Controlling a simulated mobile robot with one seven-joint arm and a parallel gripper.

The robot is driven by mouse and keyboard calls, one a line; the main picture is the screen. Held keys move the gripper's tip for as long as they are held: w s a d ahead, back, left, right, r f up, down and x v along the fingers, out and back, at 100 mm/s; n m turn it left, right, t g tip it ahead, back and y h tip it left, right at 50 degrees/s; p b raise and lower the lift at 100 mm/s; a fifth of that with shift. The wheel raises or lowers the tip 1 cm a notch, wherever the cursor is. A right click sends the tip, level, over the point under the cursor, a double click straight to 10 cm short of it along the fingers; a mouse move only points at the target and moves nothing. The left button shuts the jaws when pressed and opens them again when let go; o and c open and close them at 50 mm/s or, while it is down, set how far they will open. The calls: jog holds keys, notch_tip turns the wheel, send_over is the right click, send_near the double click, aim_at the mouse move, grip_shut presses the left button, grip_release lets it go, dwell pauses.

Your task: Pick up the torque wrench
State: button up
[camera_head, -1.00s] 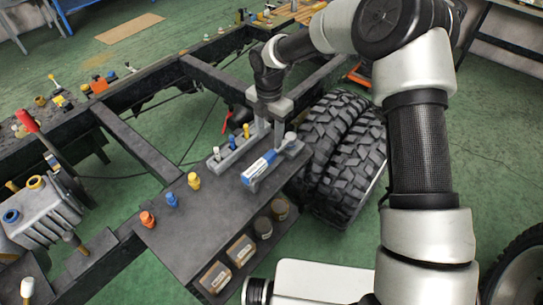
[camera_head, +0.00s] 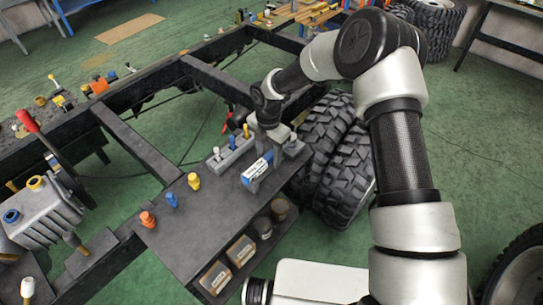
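A blue tube-like item with a white label (camera_head: 257,169) is on the dark shelf plate (camera_head: 205,215) of the chassis, near its right end. I see no clear wrench shape, and I cannot tell whether the torque wrench is near it or hidden by my gripper. My gripper (camera_head: 272,157) points down at this right end, close behind or over the blue item. Its fingertips are partly hidden and too small to read. I cannot tell whether they touch anything.
A grey holder (camera_head: 231,152) stands just left of my gripper. Yellow (camera_head: 194,181), blue (camera_head: 172,200) and orange (camera_head: 148,219) fittings line the plate's left edge. Jars and boxes (camera_head: 242,250) sit below in front. Large tires (camera_head: 335,155) stand close on the right.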

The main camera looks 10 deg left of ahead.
grip_shut()
jog(key=shift+r, duration=0.2)
